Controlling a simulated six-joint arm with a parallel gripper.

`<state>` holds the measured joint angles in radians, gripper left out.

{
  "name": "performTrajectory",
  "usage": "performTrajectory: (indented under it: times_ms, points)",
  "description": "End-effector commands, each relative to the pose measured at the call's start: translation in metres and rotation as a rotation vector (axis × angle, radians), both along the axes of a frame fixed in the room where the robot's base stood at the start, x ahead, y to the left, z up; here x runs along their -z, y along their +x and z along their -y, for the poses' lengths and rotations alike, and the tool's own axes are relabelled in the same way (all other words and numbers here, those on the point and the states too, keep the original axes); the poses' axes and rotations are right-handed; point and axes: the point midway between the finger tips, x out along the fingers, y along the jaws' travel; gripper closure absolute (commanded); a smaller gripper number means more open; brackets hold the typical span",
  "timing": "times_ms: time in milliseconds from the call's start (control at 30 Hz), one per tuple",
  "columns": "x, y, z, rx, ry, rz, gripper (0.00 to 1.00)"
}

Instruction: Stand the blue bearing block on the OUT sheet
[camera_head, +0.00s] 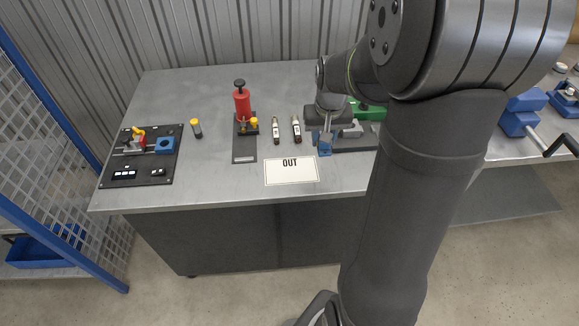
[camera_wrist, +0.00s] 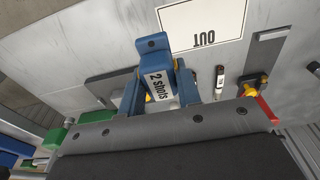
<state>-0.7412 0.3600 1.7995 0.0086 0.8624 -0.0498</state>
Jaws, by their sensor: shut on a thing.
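The blue bearing block (camera_head: 325,149) is in my gripper (camera_head: 325,134), close behind the right end of the OUT sheet (camera_head: 291,174). In the wrist view the block (camera_wrist: 151,44) shows a dark hole and a white label reading "2 shots". My gripper (camera_wrist: 158,86) is shut on it, with a finger on either side. The OUT sheet (camera_wrist: 203,22) is white with a dark border, lies flat near the table's front edge, and is bare. The block is apart from the sheet in the picture; its height above the table is hard to tell.
A black panel (camera_head: 128,172) with fittings lies at left; a green item (camera_head: 371,112) is behind my arm.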

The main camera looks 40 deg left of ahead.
Motion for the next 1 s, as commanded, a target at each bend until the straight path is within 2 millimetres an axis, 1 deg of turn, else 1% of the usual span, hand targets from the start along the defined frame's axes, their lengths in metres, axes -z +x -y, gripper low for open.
performTrajectory:
  times_ms: [33, 100, 167, 233, 267, 367, 600, 700, 833, 1000]
  points:
    - [-0.001, -0.001, 0.013, 0.005, 0.002, 0.001, 1.0]
    - [0.0, -0.002, 0.025, 0.004, 0.002, 0.002, 1.0]
    - [0.001, -0.004, 0.031, 0.002, 0.002, 0.002, 1.0]
    - [0.005, -0.007, 0.03, -0.001, 0.001, 0.001, 1.0]
    - [0.007, -0.008, 0.027, -0.002, 0.0, 0.0, 1.0]
    - [0.019, -0.015, 0.01, -0.006, -0.001, -0.001, 1.0]
    - [0.051, -0.033, -0.041, -0.005, 0.0, 0.0, 1.0]
    - [0.061, -0.039, -0.058, -0.004, 0.0, 0.0, 1.0]
    - [0.069, -0.043, -0.071, -0.002, 0.001, 0.002, 1.0]
    - [0.077, -0.044, -0.074, 0.0, -0.001, 0.001, 1.0]
